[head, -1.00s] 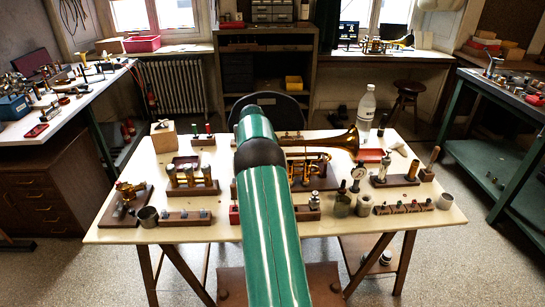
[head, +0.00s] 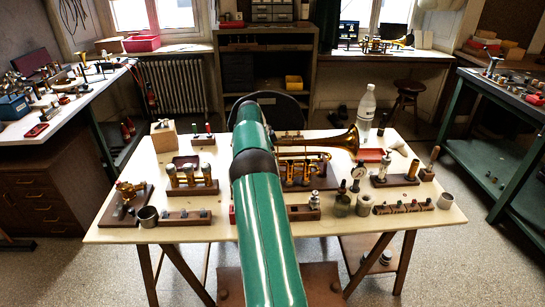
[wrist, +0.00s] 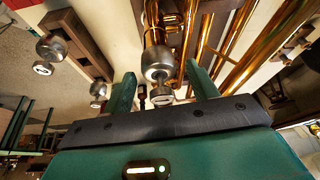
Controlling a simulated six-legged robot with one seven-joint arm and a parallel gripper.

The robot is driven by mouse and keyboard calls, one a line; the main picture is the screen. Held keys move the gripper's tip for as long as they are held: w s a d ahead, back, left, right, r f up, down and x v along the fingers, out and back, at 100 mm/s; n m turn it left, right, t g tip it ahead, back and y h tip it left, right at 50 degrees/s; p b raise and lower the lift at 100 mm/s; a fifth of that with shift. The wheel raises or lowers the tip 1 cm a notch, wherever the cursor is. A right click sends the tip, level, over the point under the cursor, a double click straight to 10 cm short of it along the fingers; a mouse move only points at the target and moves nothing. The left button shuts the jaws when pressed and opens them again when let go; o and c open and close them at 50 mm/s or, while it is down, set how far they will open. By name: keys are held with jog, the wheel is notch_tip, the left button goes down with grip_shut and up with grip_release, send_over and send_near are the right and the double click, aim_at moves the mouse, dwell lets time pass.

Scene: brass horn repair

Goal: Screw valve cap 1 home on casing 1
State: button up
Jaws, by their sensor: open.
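The brass horn (head: 341,141) lies on the table with its bell to the right; my arm hides its left part. In the wrist view its brass tubes (wrist: 230,45) run away from me. A rounded silver cap (wrist: 158,60), which looks like valve cap 1, sits at the near end of a brass casing (wrist: 153,22), apparently casing 1. A small pale-faced button (wrist: 161,97) shows below it. My gripper (wrist: 161,72) is open, with one green finger on each side of the cap and gaps visible. Whether the cap is seated on its threads cannot be told.
A wooden rack (wrist: 77,38) with silver-topped parts (wrist: 50,47) stands left of my gripper in the wrist view. Bare tabletop (head: 400,228) shows at the front right.

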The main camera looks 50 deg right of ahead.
jog(key=v, duration=1.3)
jog(key=shift+o, duration=0.2)
jog(key=shift+a+r, duration=0.2)
jog(key=shift+r, duration=0.05)
jog(key=shift+d, duration=0.1)
